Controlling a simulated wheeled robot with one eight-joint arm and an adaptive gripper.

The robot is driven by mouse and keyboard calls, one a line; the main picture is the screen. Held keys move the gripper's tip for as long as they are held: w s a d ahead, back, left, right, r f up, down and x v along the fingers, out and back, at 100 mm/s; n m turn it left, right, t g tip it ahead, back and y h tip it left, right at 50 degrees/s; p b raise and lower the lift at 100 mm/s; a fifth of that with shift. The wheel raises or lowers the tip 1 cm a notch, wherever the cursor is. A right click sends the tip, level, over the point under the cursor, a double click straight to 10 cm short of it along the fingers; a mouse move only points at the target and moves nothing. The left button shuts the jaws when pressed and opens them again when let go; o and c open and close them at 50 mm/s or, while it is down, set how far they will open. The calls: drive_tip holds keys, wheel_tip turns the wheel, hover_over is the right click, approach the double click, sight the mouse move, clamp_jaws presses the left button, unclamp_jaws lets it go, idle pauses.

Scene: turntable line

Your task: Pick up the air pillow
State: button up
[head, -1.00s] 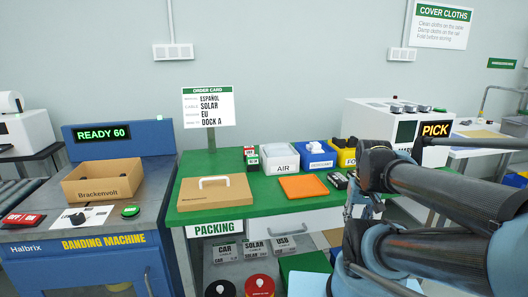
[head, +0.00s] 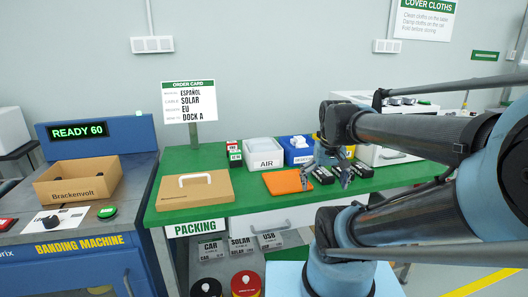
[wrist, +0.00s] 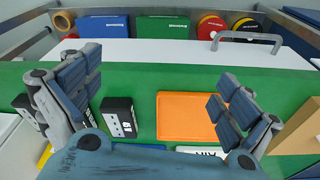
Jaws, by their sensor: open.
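The white bin labelled AIR (head: 264,159) stands on the green packing table in the head view. Its inside looks pale, and I cannot make out a single air pillow in it. My gripper (head: 325,172) is open and empty above the table, to the right of the orange mat and to the right of the AIR bin. In the wrist view my gripper (wrist: 160,95) has its two fingers spread wide, with the orange mat (wrist: 185,117) below and between them. Only the AIR label (wrist: 203,152) and a pale edge of the bin show at that view's bottom.
A blue bin (head: 297,156) with white contents stands right of the AIR bin. Small black boxes (wrist: 118,118) lie beside the orange mat. A flat carton (head: 192,190) with a white handle lies at left. The order card (head: 188,101) stands behind.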

drive_tip(key=w+a+r+n, duration=0.1)
drive_tip(key=w+a+r, duration=0.3)
drive_tip(key=w+r, duration=0.25)
drive_tip(key=w+a+r, duration=0.3)
drive_tip(key=w+r, duration=0.3)
drive_tip(key=w, duration=0.1)
wheel_tip(320, 180, up, 6)
drive_tip(key=n+g, duration=0.2)
hover_over(264, 144)
wheel_tip(264, 144, down, 17)
drive_tip(key=shift+s+r, duration=0.15)
drive_tip(key=c, duration=0.5)
